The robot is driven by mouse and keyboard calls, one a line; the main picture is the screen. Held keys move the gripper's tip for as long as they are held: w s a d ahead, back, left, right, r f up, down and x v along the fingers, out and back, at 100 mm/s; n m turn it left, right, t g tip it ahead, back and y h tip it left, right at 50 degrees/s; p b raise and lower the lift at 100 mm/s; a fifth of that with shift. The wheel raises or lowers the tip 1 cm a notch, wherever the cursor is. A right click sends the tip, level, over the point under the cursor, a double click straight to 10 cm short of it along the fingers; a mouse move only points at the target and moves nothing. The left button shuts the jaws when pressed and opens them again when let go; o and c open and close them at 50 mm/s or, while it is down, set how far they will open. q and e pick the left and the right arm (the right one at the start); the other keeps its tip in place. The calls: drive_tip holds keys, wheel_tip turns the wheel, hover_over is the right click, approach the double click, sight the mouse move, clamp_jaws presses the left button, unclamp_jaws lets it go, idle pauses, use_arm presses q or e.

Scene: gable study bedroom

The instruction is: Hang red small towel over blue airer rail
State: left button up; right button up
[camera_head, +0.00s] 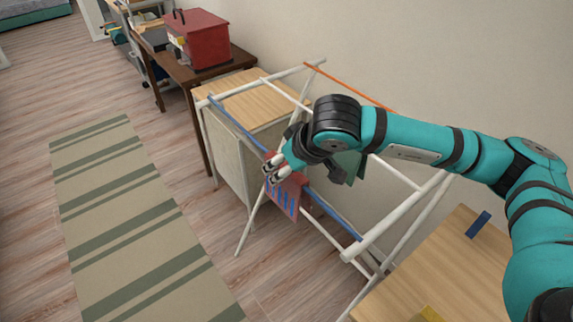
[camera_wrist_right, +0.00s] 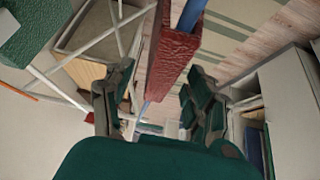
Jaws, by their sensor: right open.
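The red small towel (camera_head: 287,198), with blue marks, hangs over the blue airer rail (camera_head: 340,222) near the rail's middle. In the right wrist view the towel (camera_wrist_right: 174,50) is folded over the blue rail (camera_wrist_right: 192,14), which comes out at both ends of it. My right gripper (camera_head: 271,172) is open at the towel's upper left part. In the wrist view its fingers (camera_wrist_right: 158,100) stand apart on either side of the rail and the towel's near end. I cannot tell whether they touch the cloth. My left gripper is not in view.
The white airer frame (camera_head: 300,74) also has an orange rail (camera_head: 345,85). A green cloth (camera_head: 351,166) hangs behind my right wrist. A wooden cabinet (camera_head: 232,150) stands behind the airer, and a wooden surface (camera_head: 440,270) at right. The striped rug (camera_head: 140,215) at left is clear.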

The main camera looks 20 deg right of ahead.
drive_tip(key=v, duration=1.2)
